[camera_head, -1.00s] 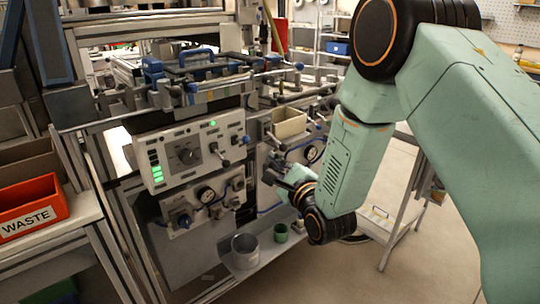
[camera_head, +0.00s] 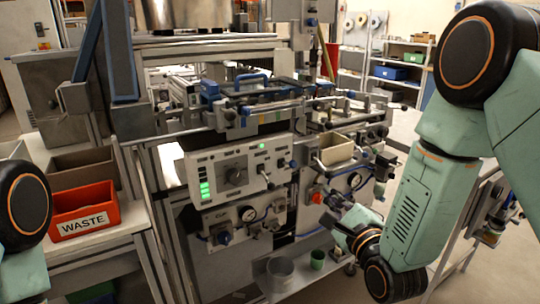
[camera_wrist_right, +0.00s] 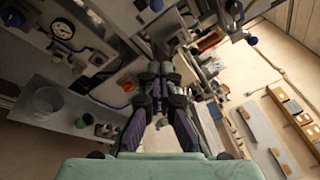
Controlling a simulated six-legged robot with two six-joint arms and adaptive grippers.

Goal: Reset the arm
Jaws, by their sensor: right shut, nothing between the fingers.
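My right arm comes in from the right in the head view, pale green with black joints. Its dark gripper (camera_head: 340,208) points up and left, in front of the machine's lower front, right of the control panel (camera_head: 240,168). The right gripper is shut and empty. In the right wrist view its dark fingers (camera_wrist_right: 160,85) come together in the middle, with nothing between them. A black joint and green link of my left arm show at the left edge of the head view; the left gripper is out of the picture.
A red WASTE bin (camera_head: 85,212) stands on a shelf at left. A grey metal cup (camera_head: 279,274) and a green cup (camera_head: 317,259) stand on the machine's low ledge. A beige bin (camera_head: 337,150) sits beside the panel. Shelving (camera_head: 400,72) stands at the back right.

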